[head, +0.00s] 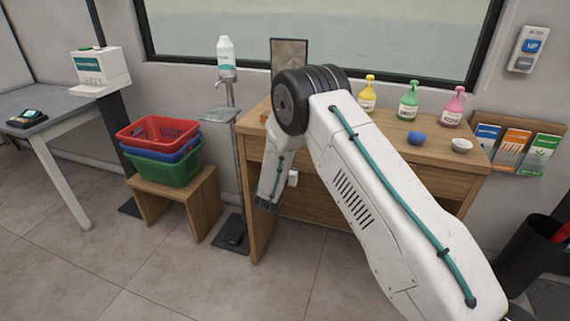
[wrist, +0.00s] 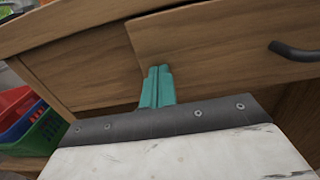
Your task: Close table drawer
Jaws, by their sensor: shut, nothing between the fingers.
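The wooden table (head: 471,160) stands under the window in the head view, and my arm hides much of its front. In the wrist view the drawer front (wrist: 225,45) fills the upper right, with a dark bar handle (wrist: 295,51) at its right. Its left edge stands out against the wooden panel (wrist: 85,72) beside it; I cannot tell how far the drawer is out. My gripper (wrist: 158,70) has its teal fingers together and empty, at the drawer front's lower left corner. Whether they touch it is unclear. The fingertips are not clear in the head view.
Stacked red, blue and green baskets (head: 160,150) sit on a low wooden stool (head: 201,197) at left. A sanitizer stand (head: 241,170) is between stool and table. Floor in front is clear.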

